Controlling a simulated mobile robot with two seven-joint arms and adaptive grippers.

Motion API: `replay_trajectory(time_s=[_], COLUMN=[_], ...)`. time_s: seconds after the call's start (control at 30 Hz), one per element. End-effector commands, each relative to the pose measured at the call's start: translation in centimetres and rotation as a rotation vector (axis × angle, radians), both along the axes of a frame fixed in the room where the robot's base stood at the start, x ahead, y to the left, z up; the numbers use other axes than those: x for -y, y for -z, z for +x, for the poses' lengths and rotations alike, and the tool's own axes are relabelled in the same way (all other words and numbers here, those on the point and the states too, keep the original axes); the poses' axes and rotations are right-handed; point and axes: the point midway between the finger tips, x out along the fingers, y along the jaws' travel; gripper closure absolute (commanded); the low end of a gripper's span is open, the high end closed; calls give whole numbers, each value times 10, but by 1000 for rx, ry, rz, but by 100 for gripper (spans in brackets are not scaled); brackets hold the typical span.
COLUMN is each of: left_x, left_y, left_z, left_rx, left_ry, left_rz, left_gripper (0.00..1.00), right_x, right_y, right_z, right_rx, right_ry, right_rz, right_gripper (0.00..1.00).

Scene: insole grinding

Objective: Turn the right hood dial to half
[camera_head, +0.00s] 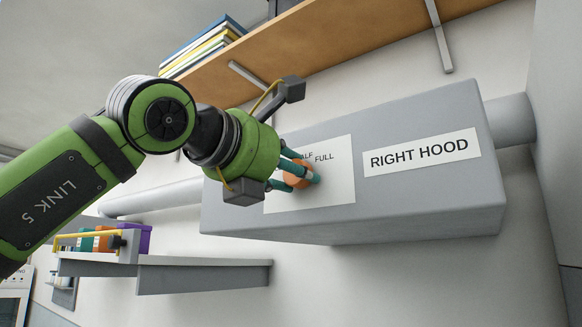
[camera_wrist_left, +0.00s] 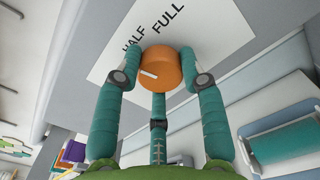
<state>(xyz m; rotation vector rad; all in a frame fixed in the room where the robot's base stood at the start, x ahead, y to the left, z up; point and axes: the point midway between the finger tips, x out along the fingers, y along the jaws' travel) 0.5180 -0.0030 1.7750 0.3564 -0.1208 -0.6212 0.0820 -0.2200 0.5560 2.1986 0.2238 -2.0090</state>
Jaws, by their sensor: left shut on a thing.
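The right hood (camera_head: 400,205) is a grey box on the wall with a "RIGHT HOOD" label (camera_head: 419,153). On its white dial plate (camera_head: 338,187) sits a round orange dial (camera_head: 293,180), partly covered by my fingers. The dial also shows in the left wrist view (camera_wrist_left: 170,68), with a white mark near its left edge pointing left, a little below the printed "HALF"; "FULL" is above the dial. My left gripper (camera_head: 305,168) is shut on the dial, its teal fingers around the rim. My right gripper is in neither view.
A wooden shelf (camera_head: 330,35) with books (camera_head: 205,45) runs above the hood. A grey shelf (camera_head: 205,275) below left holds a rack with colored items. Pipes (camera_head: 512,120) leave the hood's sides. The wall below the hood is clear.

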Motion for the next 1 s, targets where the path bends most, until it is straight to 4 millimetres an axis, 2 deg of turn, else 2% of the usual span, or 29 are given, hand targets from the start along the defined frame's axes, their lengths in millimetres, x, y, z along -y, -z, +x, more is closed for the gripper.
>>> replay_trajectory(time_s=[0.03,0.4,0.93,0.97,1.0], left_x=[1,1,1,1,1], left_y=[5,6,7,7,7], left_z=[3,3,3,3,3], left_rx=[5,100,115,114,115], left_ry=[-1,-1,-1,-1,0], left_rz=[35,166,189,188,187], left_gripper=[92,92,92,56,40], right_x=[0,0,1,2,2], right_y=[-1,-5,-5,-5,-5], right_z=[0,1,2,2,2], right_rx=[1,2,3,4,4], right_ry=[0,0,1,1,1], right_rz=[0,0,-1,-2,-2], right_gripper=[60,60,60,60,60])
